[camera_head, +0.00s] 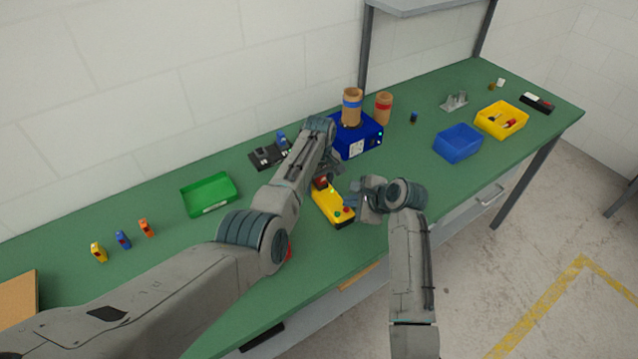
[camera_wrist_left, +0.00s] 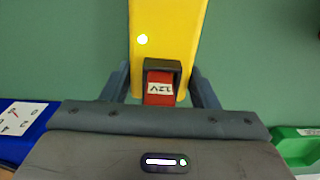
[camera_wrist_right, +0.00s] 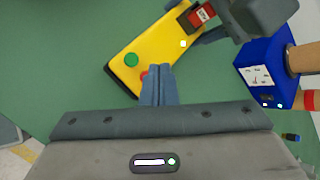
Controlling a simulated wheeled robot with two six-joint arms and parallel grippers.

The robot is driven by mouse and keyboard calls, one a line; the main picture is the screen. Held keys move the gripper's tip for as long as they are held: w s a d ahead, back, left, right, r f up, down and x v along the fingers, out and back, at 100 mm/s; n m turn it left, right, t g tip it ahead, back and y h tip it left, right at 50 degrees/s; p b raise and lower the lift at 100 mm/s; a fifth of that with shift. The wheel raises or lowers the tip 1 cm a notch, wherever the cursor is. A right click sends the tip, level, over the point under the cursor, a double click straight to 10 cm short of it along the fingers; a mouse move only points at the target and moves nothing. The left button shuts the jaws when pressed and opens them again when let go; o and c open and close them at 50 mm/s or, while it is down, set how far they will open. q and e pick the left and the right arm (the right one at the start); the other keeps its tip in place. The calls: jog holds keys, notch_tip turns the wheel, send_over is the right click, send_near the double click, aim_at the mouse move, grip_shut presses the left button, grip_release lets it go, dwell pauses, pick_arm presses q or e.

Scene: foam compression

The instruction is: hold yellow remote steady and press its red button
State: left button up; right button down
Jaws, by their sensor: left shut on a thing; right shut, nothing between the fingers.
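The yellow remote (camera_head: 328,201) lies along the green bench, with a red 12V-labelled part in a black frame at its far end. That end also shows in the left wrist view (camera_wrist_left: 168,32). My left gripper (camera_wrist_left: 160,88) is shut on this end, one finger on each side. The right wrist view shows the remote (camera_wrist_right: 165,45), its green button (camera_wrist_right: 131,60) and its red button (camera_wrist_right: 144,75), partly hidden by my right fingers. My right gripper (camera_wrist_right: 158,70) is shut and empty, its tips over the remote's edge beside the red button; I cannot tell if they touch.
A blue box (camera_head: 370,135) with a brown cylinder (camera_head: 352,105) stands behind the remote. A green tray (camera_head: 208,196) lies left of my left arm. Blue (camera_head: 457,142) and yellow (camera_head: 501,120) bins stand to the right. The bench's front edge is close to the right gripper.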

aim_at(350, 212)
jog(key=shift+f, duration=0.1)
dwell(0.4)
jog(key=shift+f, duration=0.5)
dwell(0.3)
jog(key=shift+r, duration=0.6)
notch_tip(350, 212, up, 6)
dwell(0.7)
dwell(0.4)
